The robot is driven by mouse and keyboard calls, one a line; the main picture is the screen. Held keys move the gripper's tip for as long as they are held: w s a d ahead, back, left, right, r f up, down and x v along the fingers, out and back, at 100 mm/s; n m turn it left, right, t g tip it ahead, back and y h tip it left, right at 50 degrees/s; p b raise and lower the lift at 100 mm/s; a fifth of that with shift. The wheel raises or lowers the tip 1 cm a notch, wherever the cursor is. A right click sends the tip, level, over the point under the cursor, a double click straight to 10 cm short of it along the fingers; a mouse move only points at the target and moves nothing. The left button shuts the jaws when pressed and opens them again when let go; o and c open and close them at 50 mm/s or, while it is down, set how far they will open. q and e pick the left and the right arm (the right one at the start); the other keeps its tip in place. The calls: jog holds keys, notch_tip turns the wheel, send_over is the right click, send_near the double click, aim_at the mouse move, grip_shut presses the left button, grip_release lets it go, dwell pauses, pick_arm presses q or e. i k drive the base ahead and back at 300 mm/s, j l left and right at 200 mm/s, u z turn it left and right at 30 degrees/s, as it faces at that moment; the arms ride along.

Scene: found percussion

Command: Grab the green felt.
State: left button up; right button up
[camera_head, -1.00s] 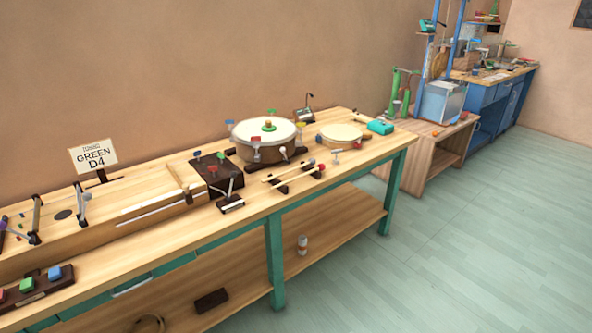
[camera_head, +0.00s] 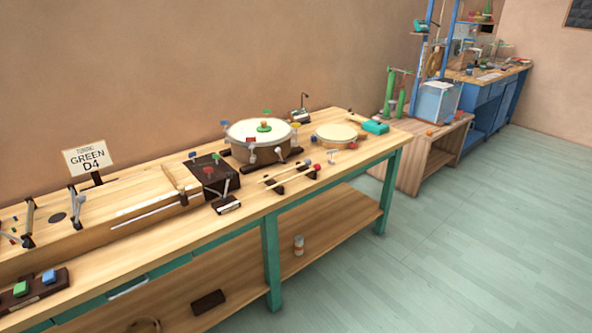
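A green block (camera_head: 20,288) sits in a dark wooden holder (camera_head: 42,293) at the near left end of the workbench, next to a blue block (camera_head: 49,277). A green round piece (camera_head: 264,129) lies on top of the large drum (camera_head: 243,131) farther along the bench. I cannot tell from this distance which of these green pieces is felt. Neither of my grippers shows in the view.
The long wooden workbench (camera_head: 235,228) with green legs runs along the wall. It bears a sign reading GREEN D4 (camera_head: 88,158), a small frame drum (camera_head: 335,134), mallets (camera_head: 285,175) and a teal item (camera_head: 375,127). Open floor (camera_head: 440,240) lies to the right.

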aim_at(264, 128)
jog(key=i+l+u, duration=0.1)
jog(key=i+l, duration=0.95)
jog(key=l, duration=0.2)
jog(key=u, duration=0.05)
